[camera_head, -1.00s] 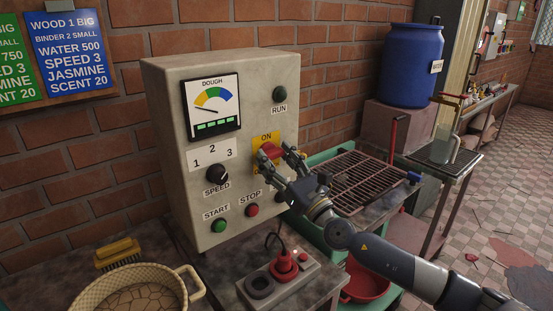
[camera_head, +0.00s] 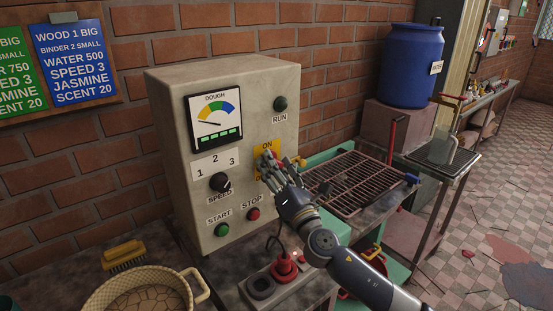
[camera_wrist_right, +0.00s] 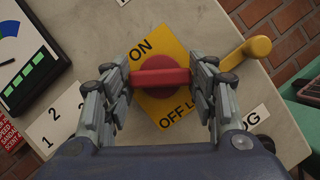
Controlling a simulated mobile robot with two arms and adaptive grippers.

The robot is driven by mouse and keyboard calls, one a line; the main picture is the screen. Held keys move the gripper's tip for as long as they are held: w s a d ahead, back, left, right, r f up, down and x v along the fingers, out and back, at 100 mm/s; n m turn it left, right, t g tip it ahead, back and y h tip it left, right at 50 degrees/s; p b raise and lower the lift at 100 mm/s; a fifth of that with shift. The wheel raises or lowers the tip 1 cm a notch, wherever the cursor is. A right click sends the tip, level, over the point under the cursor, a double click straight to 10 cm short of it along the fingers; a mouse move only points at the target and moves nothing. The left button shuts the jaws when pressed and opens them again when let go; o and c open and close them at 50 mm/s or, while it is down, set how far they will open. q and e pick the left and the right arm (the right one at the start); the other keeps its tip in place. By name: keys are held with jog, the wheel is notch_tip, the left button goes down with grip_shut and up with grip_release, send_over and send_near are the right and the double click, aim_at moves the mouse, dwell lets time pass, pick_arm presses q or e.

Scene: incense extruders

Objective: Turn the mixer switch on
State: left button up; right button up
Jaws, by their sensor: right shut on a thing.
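The mixer switch is a red rotary handle (camera_wrist_right: 160,77) on a yellow plate (camera_wrist_right: 176,52) marked ON and OFF, on the front of the beige control box (camera_head: 240,95). In the right wrist view the handle bar lies level across the picture, slanted to the plate's lettering, with ON above left and OFF below. My right gripper (camera_head: 270,160) is at the plate; in the right wrist view its fingers (camera_wrist_right: 160,80) are shut on the handle's two ends. In the head view the fingers hide most of the handle. My left gripper is not in view.
The box also carries a speed knob (camera_head: 220,182), a green start button (camera_head: 222,230), a red stop button (camera_head: 253,214) and a dough gauge (camera_head: 214,118). A yellow lever (camera_wrist_right: 246,52) sticks out right of the switch. A metal grate (camera_head: 360,183) lies to the right.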

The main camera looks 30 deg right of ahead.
jog(key=shift+r+m+g+h+p, duration=0.1)
jog(key=shift+m+g+h+p, duration=0.45)
jog(key=shift+m+p, duration=1.4)
jog(key=shift+r+m+g+h+p, duration=0.15)
jog(key=shift+m+g+p, duration=0.7)
jog(key=shift+m+p, duration=1.15)
jog(key=shift+r+m+g+h+p, duration=0.1)
jog(key=shift+m+g+h+p, duration=0.45)
jog(key=shift+m+p, duration=1.4)
jog(key=shift+a+f+m, duration=0.1)
jog(key=shift+m, duration=0.3)
jog(key=shift+b, duration=0.3)
jog(key=o, duration=1.1)
jog(key=shift+c, duration=0.2)
jog(key=v, duration=1.2)
jog(key=shift+r, duration=0.25)
